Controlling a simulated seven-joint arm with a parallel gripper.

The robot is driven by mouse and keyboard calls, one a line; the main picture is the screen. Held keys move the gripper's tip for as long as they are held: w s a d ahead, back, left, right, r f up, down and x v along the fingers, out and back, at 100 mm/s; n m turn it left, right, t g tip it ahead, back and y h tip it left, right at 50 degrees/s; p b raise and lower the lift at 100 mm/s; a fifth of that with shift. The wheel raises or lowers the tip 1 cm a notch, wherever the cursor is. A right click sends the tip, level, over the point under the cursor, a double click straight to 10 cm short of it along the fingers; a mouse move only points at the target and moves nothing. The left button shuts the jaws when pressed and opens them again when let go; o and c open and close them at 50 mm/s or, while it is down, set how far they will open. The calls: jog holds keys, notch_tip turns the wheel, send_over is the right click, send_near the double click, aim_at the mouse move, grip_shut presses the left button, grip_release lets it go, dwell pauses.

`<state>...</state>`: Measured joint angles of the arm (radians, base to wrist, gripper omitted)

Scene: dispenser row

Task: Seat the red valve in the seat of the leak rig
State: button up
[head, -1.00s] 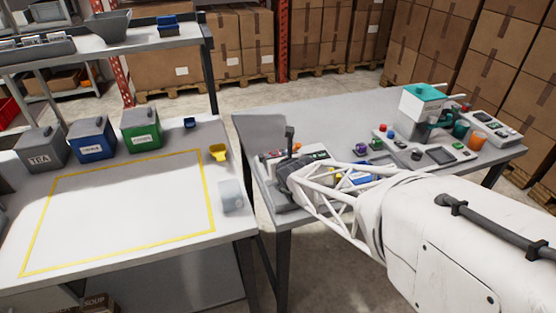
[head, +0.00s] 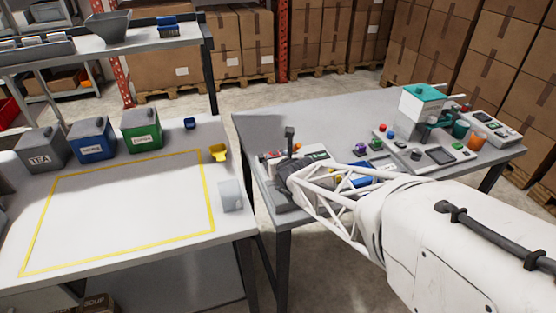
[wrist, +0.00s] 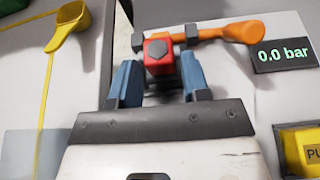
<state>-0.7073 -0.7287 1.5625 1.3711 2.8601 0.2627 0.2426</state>
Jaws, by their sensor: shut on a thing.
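The red valve (wrist: 158,52) shows in the wrist view as a red block with a dark hexagonal top. My gripper (wrist: 158,78) is shut on it, with a blue finger on each side. An orange lever (wrist: 244,31) and grey fittings of the leak rig lie just beyond the valve. The seat is hidden under the valve and fingers, so I cannot tell how deep the valve sits.
The rig's display (wrist: 284,54) reads 0.0 bar, above a yellow button (wrist: 304,147). A yellow scoop (head: 218,152) lies on the left table, across a gap. Other devices, including a teal-topped machine (head: 423,95), stand further right. The back left of the right table is clear.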

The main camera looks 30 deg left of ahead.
jog(key=shift+s+d+f, duration=0.1)
jog(key=shift+s+f, duration=0.05)
jog(key=shift+f, duration=0.5)
jog(key=shift+s+d+f, duration=0.1)
jog(key=shift+f, duration=0.5)
jog(key=o, duration=1.3)
jog(key=shift+o, duration=0.2)
jog(key=shift+r, duration=0.1)
jog(key=shift+w+a+r, duration=0.1)
jog(key=shift+r, duration=1.95)
jog(key=shift+w+a+r, duration=0.1)
jog(key=shift+r, duration=1.95)
